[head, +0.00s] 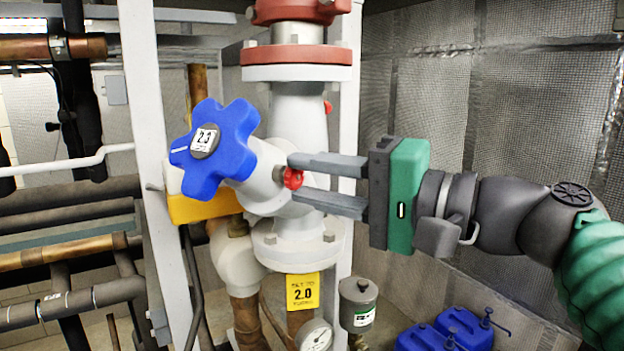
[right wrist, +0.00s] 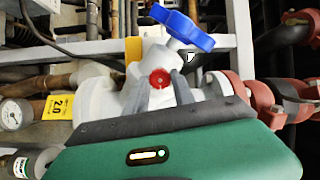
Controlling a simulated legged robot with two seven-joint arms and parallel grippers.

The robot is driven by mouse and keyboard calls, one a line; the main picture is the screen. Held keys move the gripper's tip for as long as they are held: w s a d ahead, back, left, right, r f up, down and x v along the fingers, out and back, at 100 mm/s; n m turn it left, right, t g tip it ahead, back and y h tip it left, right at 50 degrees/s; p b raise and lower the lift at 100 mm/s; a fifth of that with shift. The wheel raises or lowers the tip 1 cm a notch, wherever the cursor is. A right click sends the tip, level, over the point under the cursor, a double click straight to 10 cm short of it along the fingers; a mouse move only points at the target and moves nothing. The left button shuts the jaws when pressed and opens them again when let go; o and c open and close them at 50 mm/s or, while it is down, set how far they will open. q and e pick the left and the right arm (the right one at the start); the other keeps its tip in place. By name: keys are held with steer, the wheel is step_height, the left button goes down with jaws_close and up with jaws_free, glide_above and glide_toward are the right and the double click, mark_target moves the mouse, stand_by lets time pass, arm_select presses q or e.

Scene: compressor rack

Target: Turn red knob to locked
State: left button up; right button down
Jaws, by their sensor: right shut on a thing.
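The small red knob (head: 292,178) sits on the side of the grey valve body (head: 268,185), just below and right of the large blue handwheel (head: 213,150) marked 2.3. My right gripper (head: 291,177) comes in from the right with its two grey fingers above and below the red knob, shut on it. In the right wrist view the red knob (right wrist: 160,78) shows between the fingertips, with the blue handwheel (right wrist: 184,28) beyond it. Any lock marking on the knob is too small to read. My left gripper is not in view.
A yellow tag (head: 303,291) marked 2.0 hangs below the valve, near a pressure gauge (head: 314,335) and a grey canister (head: 358,304). White frame posts stand either side of the valve. Blue jugs (head: 464,325) stand on the floor at lower right.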

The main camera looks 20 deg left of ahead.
steer(key=shift+w+f, duration=0.1)
steer(key=c, duration=1.3)
jaws_free()
steer(key=shift+o, duration=1.2)
steer(key=shift+w, duration=0.2)
steer(key=shift+s, duration=0.2)
steer(key=b+v, duration=0.3)
steer(key=v, duration=1.4)
steer(key=shift+w+b, duration=0.25)
steer(key=shift+b, duration=0.05)
steer(key=shift+a+f, duration=0.1)
